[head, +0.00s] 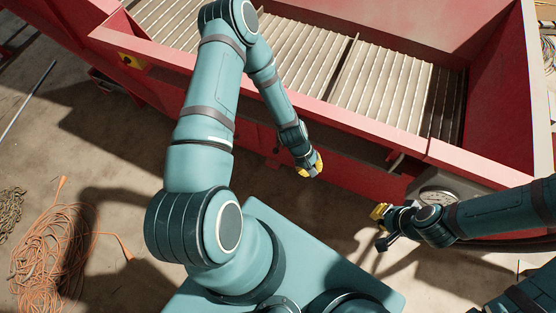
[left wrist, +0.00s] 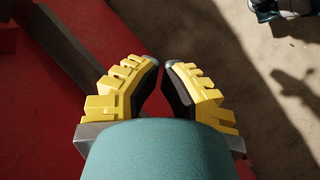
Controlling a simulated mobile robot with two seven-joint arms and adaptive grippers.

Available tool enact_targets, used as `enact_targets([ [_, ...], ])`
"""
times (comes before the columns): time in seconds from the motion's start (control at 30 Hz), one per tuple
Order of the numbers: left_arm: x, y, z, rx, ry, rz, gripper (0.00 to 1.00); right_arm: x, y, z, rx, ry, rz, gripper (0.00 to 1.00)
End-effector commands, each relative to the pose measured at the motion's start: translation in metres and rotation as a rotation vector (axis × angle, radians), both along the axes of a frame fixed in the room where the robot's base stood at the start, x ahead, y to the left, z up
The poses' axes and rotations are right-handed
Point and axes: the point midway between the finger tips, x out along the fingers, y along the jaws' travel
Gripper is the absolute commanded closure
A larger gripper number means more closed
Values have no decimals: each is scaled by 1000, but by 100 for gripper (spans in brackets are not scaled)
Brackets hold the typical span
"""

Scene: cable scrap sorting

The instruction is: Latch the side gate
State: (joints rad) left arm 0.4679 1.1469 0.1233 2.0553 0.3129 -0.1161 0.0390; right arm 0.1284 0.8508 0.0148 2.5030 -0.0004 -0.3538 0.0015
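The long red machine wall (head: 345,121) runs across the head view; I cannot tell for sure which panel is the side gate. A small pale bar (head: 395,162) juts out below the rim, perhaps part of a latch. My left gripper (head: 310,167) is beside the wall's lower face. In the left wrist view its yellow fingers (left wrist: 162,64) converge, tips close together with a narrow gap and nothing held. Red surface (left wrist: 55,95) lies left of and beneath them. My right gripper (head: 381,228) is off the wall, its fingers apart and empty.
A slatted bed (head: 390,88) fills the machine. A round gauge-like disc (head: 437,197) is near my right wrist. An orange cable heap (head: 45,260) and a dark chain-like pile (head: 9,207) lie on the floor at left. Bare concrete (head: 110,165) lies between them and the machine.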

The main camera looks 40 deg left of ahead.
Motion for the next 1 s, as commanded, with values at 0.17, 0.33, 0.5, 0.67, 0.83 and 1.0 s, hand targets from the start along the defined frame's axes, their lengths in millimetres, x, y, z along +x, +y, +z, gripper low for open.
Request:
enact_targets([
  [0.17,23,30,-64,-119,122,336,100,0,1,-1,1,-1,3,100],
  [0.33,39,63,-117,-260,207,662,100,0,1,-3,1,-2,2,100],
  [0.5,47,109,-168,-419,255,1001,100,1,1,-4,0,-3,1,100],
  [0.67,41,162,-212,-577,259,1325,100,1,1,-5,0,-3,1,100],
  [0.83,21,217,-247,-716,220,1609,100,1,1,-6,0,-4,1,100],
  [1.0,1,250,-266,-795,178,1773,100,1,0,-6,0,-4,1,100],
])
